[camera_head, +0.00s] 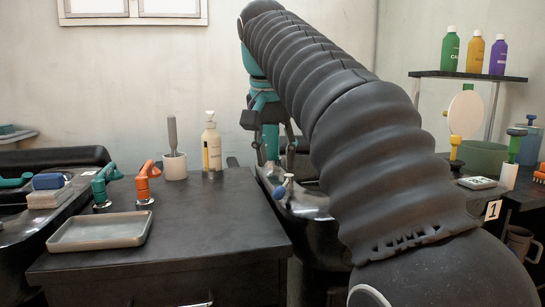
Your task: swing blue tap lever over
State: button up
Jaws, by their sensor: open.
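The tap with the blue lever (280,192) stands at the near left rim of the dark basin (310,206), behind my arm. Its blue end points down and to the left from a small metal post. My gripper (272,150) hangs above and behind the lever, pointing down, apart from it in the picture. It is open, and I see nothing held. My dark ribbed arm covers the right part of the basin and much of the middle of the view.
The counter's right part is clear.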

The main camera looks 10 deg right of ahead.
aim_at(279, 188)
jog(key=shift+b+x, duration=0.55)
jog(key=shift+x, duration=3.6)
jog(key=shift+w+d+f, duration=0.1)
jog(key=shift+d+f, duration=0.05)
jog(key=shift+f, duration=0.15)
grip_shut()
jog(key=shift+f, duration=0.1)
